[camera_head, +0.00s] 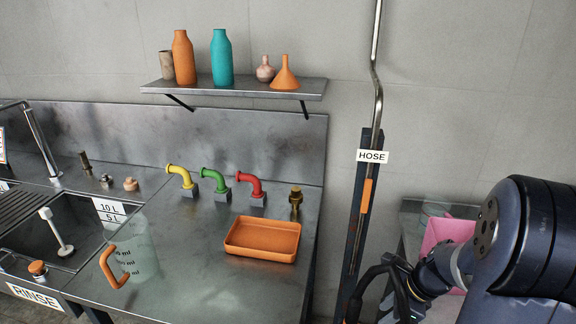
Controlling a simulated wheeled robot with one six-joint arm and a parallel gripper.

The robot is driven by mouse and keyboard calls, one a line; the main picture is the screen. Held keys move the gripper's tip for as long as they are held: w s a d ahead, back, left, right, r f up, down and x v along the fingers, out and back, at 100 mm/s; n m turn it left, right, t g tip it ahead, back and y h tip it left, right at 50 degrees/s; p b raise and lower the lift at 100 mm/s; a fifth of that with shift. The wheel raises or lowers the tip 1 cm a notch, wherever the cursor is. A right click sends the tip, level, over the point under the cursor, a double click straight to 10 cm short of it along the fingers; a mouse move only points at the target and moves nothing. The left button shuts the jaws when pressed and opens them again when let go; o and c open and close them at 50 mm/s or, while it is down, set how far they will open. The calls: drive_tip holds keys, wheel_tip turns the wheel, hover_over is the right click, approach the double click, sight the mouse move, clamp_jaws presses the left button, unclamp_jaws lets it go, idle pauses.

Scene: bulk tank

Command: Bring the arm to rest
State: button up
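My arm, dark blue and black, fills the lower right of the head view, in front of a pink container. Its links point down and to the left, toward the foot of the hose post. A black looped cable and dark parts show at the arm's lower end, near the bottom edge. The fingertips of my gripper cannot be made out, so I cannot tell whether it is open, shut or holding anything.
A steel counter (190,290) holds an orange tray (262,252), a clear jug (130,252) and three coloured taps. A sink (85,225) is at left. The hose post (352,230) stands beside my arm. A shelf (225,90) with bottles hangs above.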

drive_tip(key=shift+n, duration=0.3)
drive_tip(key=b+x, duration=0.1)
drive_tip(key=x, duration=0.6)
drive_tip(key=shift+w+f, duration=0.25)
drive_tip(key=w+v, duration=0.1)
drive_tip(key=v, duration=1.1)
drive_tip(key=w+a+n+g+h+p, duration=0.1)
drive_tip(key=a+n+g, duration=0.1)
drive_tip(key=n, duration=0.7)
drive_tip(key=w+a+r+n+g+h+p, duration=0.1)
drive_tip(key=w+a+n+g+h+p, duration=0.1)
drive_tip(key=n, duration=0.7)
drive_tip(key=shift+w+a+g, duration=0.25)
drive_tip(key=shift+a+g, duration=0.55)
drive_tip(key=shift+a, duration=0.05)
drive_tip(key=shift+s, duration=0.1)
